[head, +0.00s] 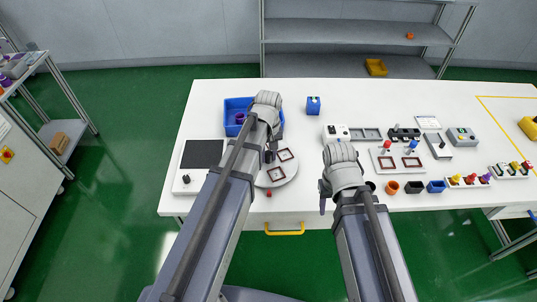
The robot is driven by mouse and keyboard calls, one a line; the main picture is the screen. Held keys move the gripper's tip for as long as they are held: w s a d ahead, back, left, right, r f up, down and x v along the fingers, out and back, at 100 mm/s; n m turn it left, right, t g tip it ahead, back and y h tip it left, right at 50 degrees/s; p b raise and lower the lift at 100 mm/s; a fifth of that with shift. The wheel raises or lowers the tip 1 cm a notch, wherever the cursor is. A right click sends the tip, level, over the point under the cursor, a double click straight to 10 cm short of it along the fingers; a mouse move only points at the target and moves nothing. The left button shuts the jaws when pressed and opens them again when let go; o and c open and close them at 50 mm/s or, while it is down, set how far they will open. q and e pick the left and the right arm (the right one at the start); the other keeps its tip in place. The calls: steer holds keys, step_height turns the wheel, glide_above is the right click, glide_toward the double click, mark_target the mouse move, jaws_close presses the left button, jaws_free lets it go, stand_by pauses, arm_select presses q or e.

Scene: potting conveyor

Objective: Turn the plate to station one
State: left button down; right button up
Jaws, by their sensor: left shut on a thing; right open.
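The plate (291,174) is a round, light grey disc on the white table, with two dark red square outlines visible on it. Its left part is hidden behind my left arm. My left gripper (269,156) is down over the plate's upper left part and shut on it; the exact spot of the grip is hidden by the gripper. A small red marker (268,194) sits on the table just in front of the plate. My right gripper (322,197) is open and empty, right of the plate and apart from it.
A blue bin (236,104) with a purple piece stands behind my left arm. A dark square panel (202,154) lies left. A blue box (313,105) stands behind the plate. Coloured cups (391,187), switch panels and a grey box (462,137) crowd the right side.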

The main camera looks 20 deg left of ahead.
mark_target(268, 153)
arm_select(q)
steer(key=n, duration=0.6)
steer(key=shift+n, duration=0.3)
steer(key=n, duration=0.6)
steer(key=shift+n, duration=0.3)
steer(key=c, duration=0.9)
jaws_free()
step_height(268, 153, up, 8)
steer(key=p, duration=0.8)
steer(key=shift+f, duration=0.1)
